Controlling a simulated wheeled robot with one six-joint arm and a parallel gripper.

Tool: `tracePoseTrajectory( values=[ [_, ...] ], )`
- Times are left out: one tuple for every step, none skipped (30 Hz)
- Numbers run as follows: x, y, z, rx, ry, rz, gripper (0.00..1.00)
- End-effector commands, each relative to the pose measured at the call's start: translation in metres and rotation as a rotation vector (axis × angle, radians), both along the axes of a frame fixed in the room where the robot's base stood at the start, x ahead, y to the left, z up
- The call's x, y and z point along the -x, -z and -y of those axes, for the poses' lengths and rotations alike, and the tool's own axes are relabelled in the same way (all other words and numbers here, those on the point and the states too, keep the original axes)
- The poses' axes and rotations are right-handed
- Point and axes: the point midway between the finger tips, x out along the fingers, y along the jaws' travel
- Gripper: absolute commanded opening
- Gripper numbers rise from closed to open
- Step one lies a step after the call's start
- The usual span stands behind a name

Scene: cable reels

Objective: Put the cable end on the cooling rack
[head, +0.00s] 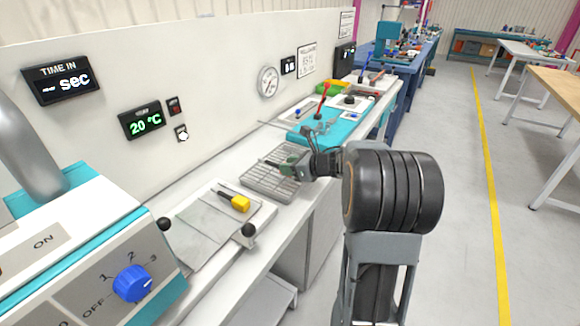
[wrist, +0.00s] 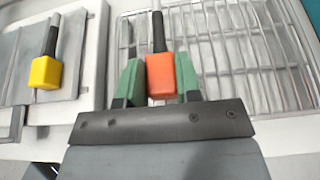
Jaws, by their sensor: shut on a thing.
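My gripper (head: 291,166) is over the wire cooling rack (head: 262,184) in the head view. In the wrist view its green fingers (wrist: 158,72) are shut on an orange cable end (wrist: 160,76) with a dark stem pointing away from the gripper. The cooling rack (wrist: 230,58) lies beneath and beyond the fingers there. I cannot tell whether the cable end touches the rack. A yellow cable end (head: 239,203) with a dark stem lies on a grey plate left of the rack; it also shows in the wrist view (wrist: 46,72).
The grey plate (head: 200,232) has black knobs at its corners. A machine with a blue dial (head: 132,284) stands at the near left. A teal mat (head: 338,128) with tools lies beyond the rack. The wall with displays (head: 140,120) runs behind the bench.

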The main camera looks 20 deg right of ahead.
Motion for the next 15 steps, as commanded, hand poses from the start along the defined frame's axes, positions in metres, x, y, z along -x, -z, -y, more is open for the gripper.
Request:
tracePoseTrajectory(
  values=[
    [0.0,0.003,0.0,0.0,0.0,0.001,0.07],
    [0.0,0.003,0.0,0.0,0.0,0.001,0.07],
    [0.0,0.005,0.0,0.0,0.0,0.001,0.07],
    [0.0,0.005,0.0,0.0,0.0,0.001,0.07],
    [0.0,0.006,0.0,0.0,0.0,0.001,0.07],
    [0.0,0.007,0.0,0.0,0.0,0.001,0.07],
    [0.0,0.008,0.0,0.0,0.0,0.001,0.07],
    [0.0,0.009,0.0,0.0,0.0,0.001,0.07],
    [0.0,0.01,0.0,0.0,0.0,0.001,0.07],
    [0.0,0.011,0.0,0.0,0.0,0.001,0.07],
    [0.0,0.012,0.0,0.0,0.0,0.001,0.07],
    [0.0,0.013,0.0,0.0,0.0,0.001,0.07],
    [0.0,0.013,0.0,0.0,0.0,0.001,0.07],
    [0.0,0.014,0.0,0.0,0.0,0.001,0.07],
    [0.0,0.015,0.0,0.0,0.0,0.001,0.07]
  ],
)
